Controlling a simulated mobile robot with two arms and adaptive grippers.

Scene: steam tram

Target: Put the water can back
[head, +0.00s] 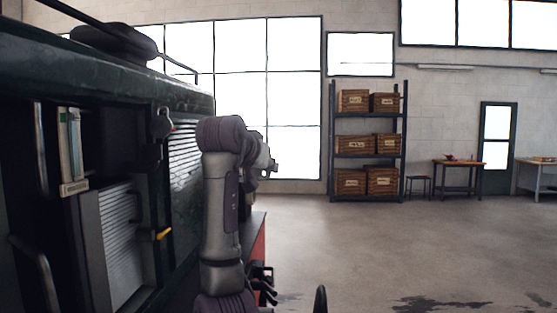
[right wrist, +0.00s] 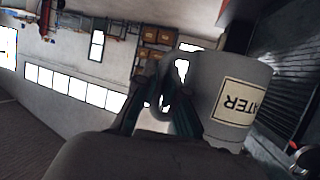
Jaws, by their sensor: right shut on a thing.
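The water can (right wrist: 232,95) is a pale grey vessel with a cream label whose letters "ATER" show upside down in the right wrist view. My right gripper (right wrist: 162,100) is shut on it at the handle side, with dark fingers on both sides of the handle. In the head view my right gripper (head: 265,165) is raised beside the dark green tram (head: 190,165), partly behind my own arm. I cannot make out the can clearly there. My left gripper is not in view.
The tram side has an open bay with a grey slatted panel (head: 122,240), a small pale box (head: 70,150) and a hanging padlock-like part (head: 162,122). A shelf rack (head: 331,140) with several wooden crates stands at the back. The floor at right is open, with dark wet patches.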

